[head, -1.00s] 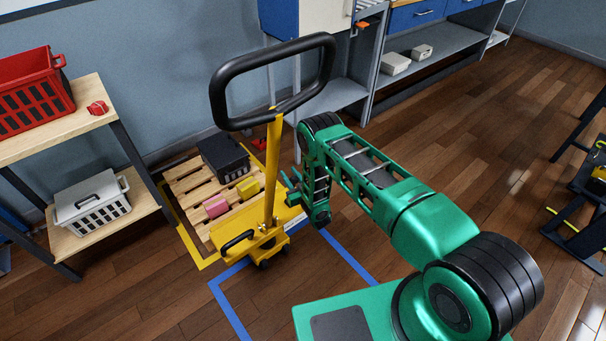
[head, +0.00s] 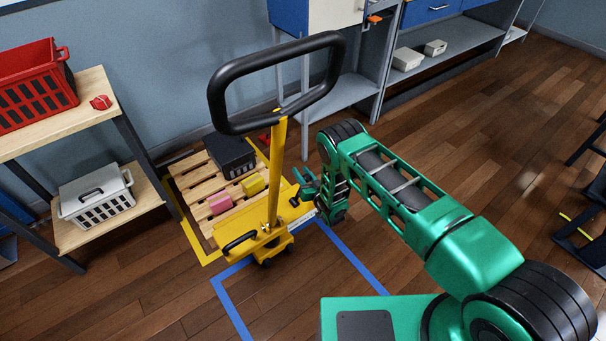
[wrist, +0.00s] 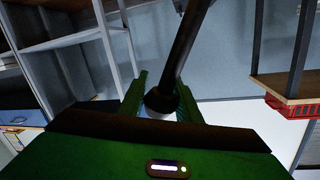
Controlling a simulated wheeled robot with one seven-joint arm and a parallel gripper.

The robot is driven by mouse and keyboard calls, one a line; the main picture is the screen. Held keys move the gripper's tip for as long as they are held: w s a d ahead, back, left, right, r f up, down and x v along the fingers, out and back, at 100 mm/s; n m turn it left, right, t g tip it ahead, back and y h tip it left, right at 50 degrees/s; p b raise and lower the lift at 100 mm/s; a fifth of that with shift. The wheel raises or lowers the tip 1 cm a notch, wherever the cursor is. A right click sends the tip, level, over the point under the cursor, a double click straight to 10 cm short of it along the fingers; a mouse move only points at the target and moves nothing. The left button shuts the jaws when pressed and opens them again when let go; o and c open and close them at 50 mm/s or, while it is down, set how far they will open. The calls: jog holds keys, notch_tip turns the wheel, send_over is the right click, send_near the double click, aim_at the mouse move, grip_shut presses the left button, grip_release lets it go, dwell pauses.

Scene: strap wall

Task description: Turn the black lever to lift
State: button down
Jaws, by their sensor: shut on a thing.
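A yellow pallet jack (head: 274,190) stands upright with a large black loop handle (head: 278,82) on its mast. A black bar handle (head: 240,242) shows low at its front left. My gripper (head: 305,186) is just right of the mast, low down near the jack's body. In the wrist view, my gripper's green fingers (wrist: 160,100) are shut on the round end of a dark bar, the black lever (wrist: 184,48). The bar runs up and right from between the fingers. In the head view the grasped part is mostly hidden by my gripper.
A wooden pallet (head: 200,195) carries a black crate (head: 230,155), a pink block (head: 220,203) and a yellow block (head: 253,184). A shelf (head: 60,125) at left holds a red basket (head: 35,90) and a white basket (head: 95,197).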

jog(key=shift+d+f, duration=0.15)
jog(key=shift+d, duration=0.1)
jog(key=c, duration=1.3)
grip_release()
jog(key=shift+a, duration=0.1)
jog(key=shift+s, duration=0.1)
jog(key=v, duration=1)
jog(key=shift+s+d, duration=0.2)
jog(key=shift+s, duration=0.1)
